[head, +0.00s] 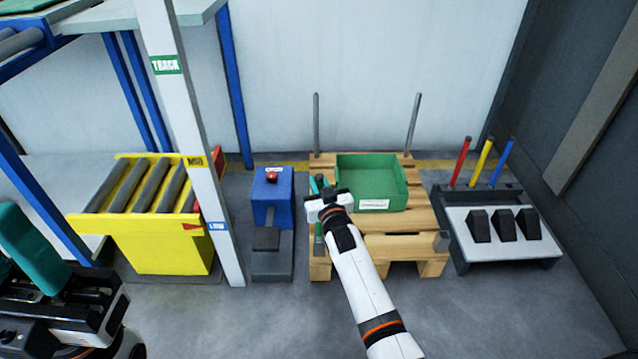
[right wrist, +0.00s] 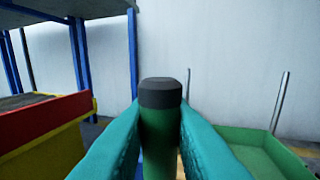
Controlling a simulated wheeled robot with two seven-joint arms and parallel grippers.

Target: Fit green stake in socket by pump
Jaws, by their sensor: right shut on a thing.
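My right gripper (head: 320,186) is shut on the green stake (head: 318,238), above the front left corner of the wooden pallet (head: 400,246). The stake hangs upright below the fingers. Its lower end is close to that corner, on the side by the blue pump (head: 272,200); the socket there is hidden, so I cannot tell whether the stake is in it. In the right wrist view the green stake (right wrist: 160,140), with a dark cap, stands between the teal fingers. My left gripper (head: 32,250) is at the lower left, its jaw gap unclear.
A green box (head: 371,183) sits on the pallet, with grey posts (head: 316,125) at the back corners. A yellow roller stand (head: 155,240) and white column (head: 190,130) are left. A rack (head: 500,230) with red, yellow and blue sticks is right. Front floor is clear.

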